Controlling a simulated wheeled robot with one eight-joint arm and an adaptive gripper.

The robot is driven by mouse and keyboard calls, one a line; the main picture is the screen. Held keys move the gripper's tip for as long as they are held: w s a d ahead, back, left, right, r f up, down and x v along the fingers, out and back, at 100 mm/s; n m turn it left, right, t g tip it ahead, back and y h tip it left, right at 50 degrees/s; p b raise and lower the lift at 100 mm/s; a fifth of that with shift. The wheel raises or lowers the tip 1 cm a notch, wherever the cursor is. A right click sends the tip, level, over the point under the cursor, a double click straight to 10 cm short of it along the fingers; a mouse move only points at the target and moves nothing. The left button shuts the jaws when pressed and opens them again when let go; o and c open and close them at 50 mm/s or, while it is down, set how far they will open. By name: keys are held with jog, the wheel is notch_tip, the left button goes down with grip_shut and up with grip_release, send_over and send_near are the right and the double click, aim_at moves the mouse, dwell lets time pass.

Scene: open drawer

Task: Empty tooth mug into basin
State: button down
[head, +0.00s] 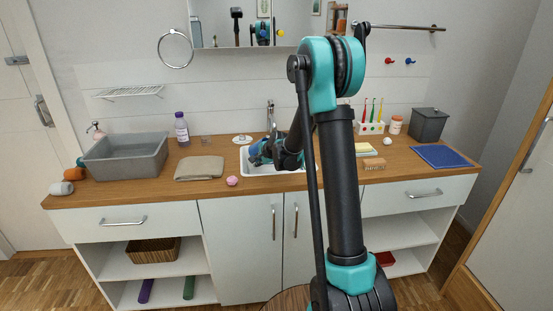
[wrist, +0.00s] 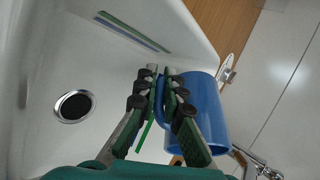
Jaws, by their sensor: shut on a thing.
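My gripper (wrist: 160,75) is shut on the blue tooth mug (wrist: 203,115), with its fingers at the mug's left side in the wrist view, where the handle seems to be. The mug is over the white basin (wrist: 35,55), which has a dark round drain (wrist: 73,106). Thin green, blue and purple strips (wrist: 135,32) lie along the basin's wall. A short green strip (wrist: 146,134) shows between the fingers. In the head view my gripper (head: 262,152) is low over the basin (head: 262,169), partly behind my arm. The mug's inside and exact tilt cannot be told.
A grey tub (head: 125,156), a folded cloth (head: 200,168) and a pink ball (head: 232,181) stand left of the basin. The tap (head: 270,115) rises behind it. A toothbrush holder (head: 370,128), a grey bin (head: 429,124) and a blue mat (head: 441,157) are at right.

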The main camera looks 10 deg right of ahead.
aim_at(257, 153)
jog(key=shift+w+a+r+t+y, duration=0.15)
jog(key=shift+a+r+t+y, duration=0.1)
jog(key=shift+r+t+y, duration=0.6)
jog(key=shift+t+y, duration=0.35)
jog(key=shift+y, duration=0.2)
jog(key=shift+m, duration=0.3)
jog(key=shift+s+d+r+t+y, duration=0.15)
jog(key=shift+r+t+y, duration=0.15)
jog(key=shift+r, duration=0.25)
jog(key=shift+s+d+r+t+y, duration=0.1)
jog(key=shift+d+r+t+y, duration=0.15)
jog(key=shift+r, duration=0.3)
notch_tip(257, 153, up, 10)
jog(key=t+y, duration=0.1)
jog(key=shift+w+a+m+p, duration=0.3)
jog(key=shift+w+a+p, duration=0.05)
jog(key=shift+a, duration=0.05)
jog(key=shift+a+t+y, duration=0.1)
jog(key=shift+t+y, duration=0.15)
jog(key=shift+t, duration=0.1)
jog(key=shift+w+r+t+p, duration=0.1)
jog(key=shift+t+p, duration=0.25)
jog(key=shift+t, duration=0.05)
